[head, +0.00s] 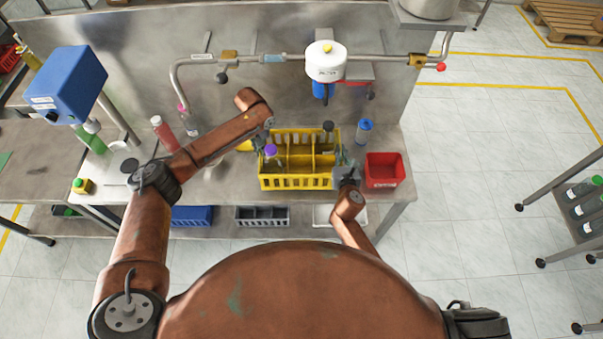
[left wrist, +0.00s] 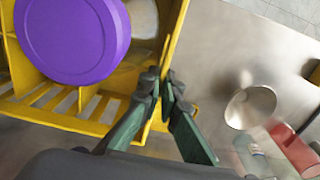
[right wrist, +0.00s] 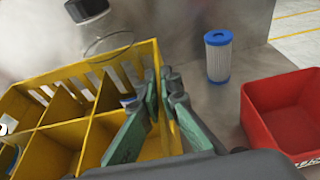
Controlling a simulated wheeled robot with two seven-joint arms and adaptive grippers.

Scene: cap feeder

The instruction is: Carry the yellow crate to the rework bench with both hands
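The yellow crate (head: 297,184) stands on the steel bench, with dividers making several compartments. A purple-capped bottle (head: 271,151) stands in its left part; the purple cap (left wrist: 72,38) is large in the left wrist view. My left gripper (head: 259,143) is at the crate's left end. In the left wrist view its fingers (left wrist: 164,88) close around the crate's yellow wall. My right gripper (head: 346,172) is at the right end. In the right wrist view its fingers (right wrist: 161,82) close around that end's wall. The rework bench cannot be identified for certain.
A red bin (head: 385,170) and a blue-capped filter (head: 364,131) stand right of the crate. A dark-capped item (head: 328,126) is at its back edge. A white dispenser (head: 326,62) hangs on a pipe above. Open floor (head: 465,215) lies right, before a bottle rack (head: 585,200).

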